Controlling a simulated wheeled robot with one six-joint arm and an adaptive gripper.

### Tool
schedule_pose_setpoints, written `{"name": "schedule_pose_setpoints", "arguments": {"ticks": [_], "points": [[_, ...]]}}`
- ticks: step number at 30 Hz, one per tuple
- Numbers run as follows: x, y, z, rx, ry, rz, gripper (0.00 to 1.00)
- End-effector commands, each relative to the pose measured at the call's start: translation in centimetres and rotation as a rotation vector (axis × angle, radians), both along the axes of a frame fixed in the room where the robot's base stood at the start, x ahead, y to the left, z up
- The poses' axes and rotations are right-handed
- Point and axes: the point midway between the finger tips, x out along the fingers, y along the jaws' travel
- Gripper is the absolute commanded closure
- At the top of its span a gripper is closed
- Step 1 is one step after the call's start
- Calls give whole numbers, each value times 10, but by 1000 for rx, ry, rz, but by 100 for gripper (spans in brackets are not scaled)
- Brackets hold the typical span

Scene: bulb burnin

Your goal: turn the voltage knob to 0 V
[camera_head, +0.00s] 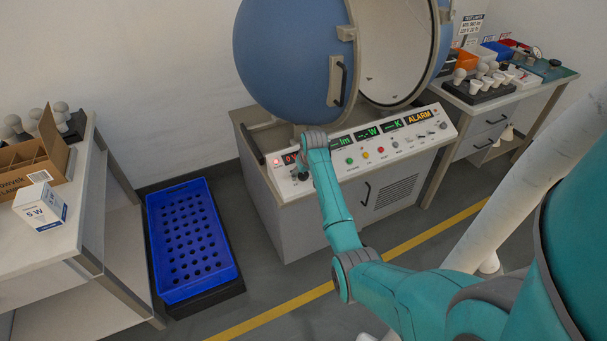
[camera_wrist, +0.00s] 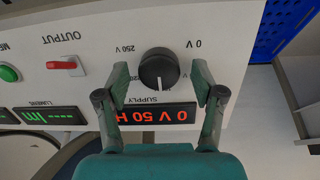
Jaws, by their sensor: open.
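The voltage knob (camera_wrist: 159,70) is a round black knob on the white control panel (camera_wrist: 95,22), seen upside down in the wrist view. Its white pointer mark faces the SUPPLY label and the red display (camera_wrist: 158,115), away from the 0 V mark (camera_wrist: 194,43). The display shows "0 V 50 H", with its ends partly covered by my fingers. My gripper (camera_wrist: 161,94) is open, one finger on each side of the knob, with visible gaps. In the head view my gripper (camera_head: 303,172) is over the panel's left end, where the knob is hidden.
A red OUTPUT switch (camera_wrist: 62,65) and a green button (camera_wrist: 8,73) are near the knob. The blue sphere (camera_head: 290,60) stands open behind the panel. A blue crate (camera_head: 190,240) is on the floor left. Tables with bulbs stand on both sides.

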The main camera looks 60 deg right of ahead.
Motion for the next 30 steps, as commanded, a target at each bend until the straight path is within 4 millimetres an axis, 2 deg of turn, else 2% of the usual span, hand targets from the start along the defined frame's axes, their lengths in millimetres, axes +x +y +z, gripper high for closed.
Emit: {"name": "schedule_pose_setpoints", "arguments": {"ticks": [10,17,18,30], "points": [[1,-1,-3,0,0,0,32],[1,-1,-3,0,0,0,90],[1,-1,-3,0,0,0,92],[1,0,-4,-27,18,66,92]]}}
